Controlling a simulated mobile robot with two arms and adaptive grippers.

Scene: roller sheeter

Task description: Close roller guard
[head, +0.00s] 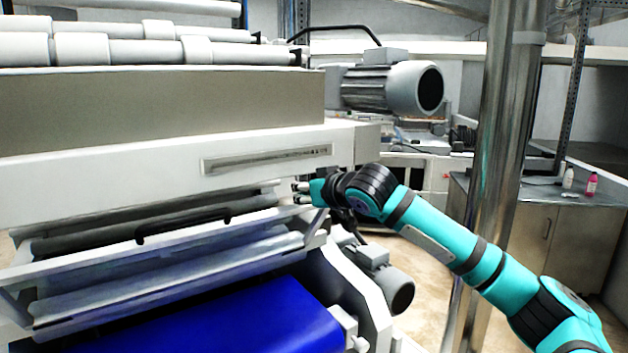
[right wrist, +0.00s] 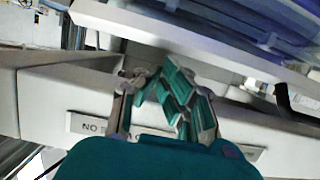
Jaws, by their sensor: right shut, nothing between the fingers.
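The roller guard (head: 165,262) is a clear panel in a pale frame with a black bar handle (head: 183,226) along its upper edge. It slopes outward from the machine front, above the blue belt (head: 235,325). My right gripper (head: 303,191) is shut and empty at the right end of the machine, beside the guard's upper right corner. Whether it touches the guard cannot be told. In the right wrist view the shut fingers (right wrist: 160,82) lie before the white machine body, with the black handle (right wrist: 292,103) at the right edge. My left gripper is out of view.
The white machine housing (head: 120,140) with a label plate (head: 267,158) stands above the guard. A shiny metal column (head: 500,130) stands at the right.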

